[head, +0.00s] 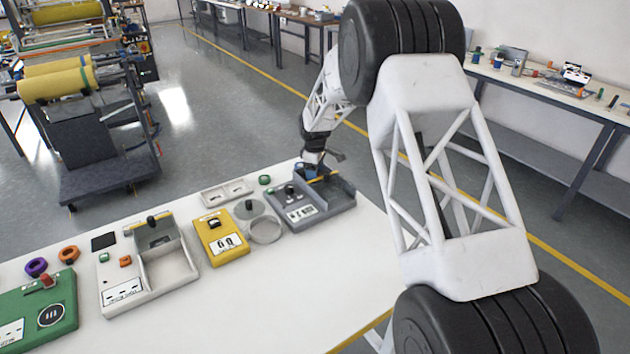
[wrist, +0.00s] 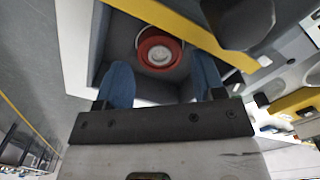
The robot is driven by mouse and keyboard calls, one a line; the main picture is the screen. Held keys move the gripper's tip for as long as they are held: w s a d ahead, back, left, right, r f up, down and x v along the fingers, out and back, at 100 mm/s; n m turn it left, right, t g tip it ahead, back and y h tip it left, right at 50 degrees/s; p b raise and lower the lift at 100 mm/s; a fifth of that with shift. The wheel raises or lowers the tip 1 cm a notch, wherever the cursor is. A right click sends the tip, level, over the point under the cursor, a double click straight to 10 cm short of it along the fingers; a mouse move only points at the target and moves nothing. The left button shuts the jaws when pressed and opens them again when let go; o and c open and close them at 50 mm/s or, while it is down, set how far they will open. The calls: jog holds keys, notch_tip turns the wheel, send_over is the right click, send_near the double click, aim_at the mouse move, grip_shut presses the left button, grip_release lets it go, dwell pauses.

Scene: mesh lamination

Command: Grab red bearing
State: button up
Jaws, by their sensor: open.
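The red bearing (wrist: 159,50) is a round red ring with a pale centre, lying in a compartment of the grey box in the wrist view. My gripper (wrist: 160,66) is open, with one blue finger to the left and one to the right of the bearing in that picture. Nothing is between the fingers that I can see as held; whether they touch the bearing or sit above it I cannot tell. In the head view my gripper (head: 312,167) is at the back of the grey box (head: 333,207), and the bearing is hidden there.
A yellow bar (wrist: 190,28) crosses the box close to the bearing. On the white table (head: 325,290) stand a yellow box (head: 222,250), a clear round dish (head: 265,231), a white box (head: 150,290) and a green box (head: 60,305). The table front is clear.

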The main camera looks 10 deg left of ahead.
jog(key=shift+f, duration=1.2)
jog(key=c, duration=0.7)
